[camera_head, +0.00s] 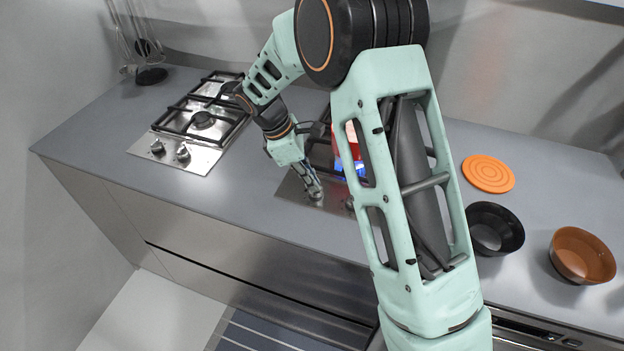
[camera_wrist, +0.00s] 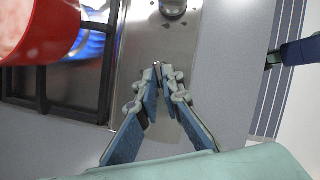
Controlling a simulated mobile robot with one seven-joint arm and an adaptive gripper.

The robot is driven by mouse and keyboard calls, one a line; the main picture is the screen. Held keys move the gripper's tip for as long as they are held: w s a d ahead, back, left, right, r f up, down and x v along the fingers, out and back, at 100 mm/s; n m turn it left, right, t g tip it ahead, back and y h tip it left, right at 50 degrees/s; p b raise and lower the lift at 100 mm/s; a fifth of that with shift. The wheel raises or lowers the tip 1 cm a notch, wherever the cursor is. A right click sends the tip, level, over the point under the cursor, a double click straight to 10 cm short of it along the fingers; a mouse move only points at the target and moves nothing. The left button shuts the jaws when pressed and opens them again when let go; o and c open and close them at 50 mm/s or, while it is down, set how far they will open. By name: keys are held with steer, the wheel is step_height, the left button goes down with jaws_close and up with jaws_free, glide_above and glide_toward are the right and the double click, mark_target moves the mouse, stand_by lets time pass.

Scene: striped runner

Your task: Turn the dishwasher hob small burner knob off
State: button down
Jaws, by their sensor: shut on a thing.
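The hob (camera_head: 291,187) behind my arm has a steel front strip with knobs. My gripper (camera_head: 316,192) reaches down to this strip. In the wrist view its two fingertips (camera_wrist: 162,72) are nearly together, shut on a knob that they almost wholly hide. A second knob (camera_wrist: 172,7) shows clear of the fingers at the top edge of the wrist view. A red pot (camera_wrist: 35,28) stands on the black grate, with blue glow (camera_wrist: 92,42) beside it. The knob's setting cannot be read.
Another hob (camera_head: 203,121) with two front knobs stands to the left. An orange trivet (camera_head: 488,173), a black bowl (camera_head: 495,229) and a brown bowl (camera_head: 582,255) sit on the right of the counter (camera_head: 233,197). A striped runner (camera_head: 262,335) lies on the floor.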

steer(key=m, duration=0.2)
steer(key=m+g, duration=0.2)
steer(key=m, duration=0.1)
steer(key=shift+w+m+p, duration=0.3)
steer(key=shift+p, duration=0.05)
steer(key=m+y, duration=0.1)
steer(key=m, duration=0.1)
steer(key=m+g, duration=0.1)
steer(key=m, duration=0.2)
steer(key=shift+w+d+m+g+y, duration=0.2)
steer(key=shift+m+g+y, duration=0.1)
steer(key=shift+y, duration=0.1)
steer(key=m, duration=0.2)
steer(key=m+y, duration=0.1)
steer(key=m, duration=0.1)
steer(key=m+g+y, duration=0.1)
steer(key=m, duration=0.1)
steer(key=shift+w+d, duration=0.1)
steer(key=shift+d, duration=0.2)
steer(key=m+y, duration=0.2)
steer(key=m, duration=0.3)
steer(key=shift+d, duration=0.2)
steer(key=shift+m+t, duration=0.3)
steer(key=c, duration=2.1)
jaws_free()
steer(key=v, duration=1.2)
steer(key=shift+d, duration=0.25)
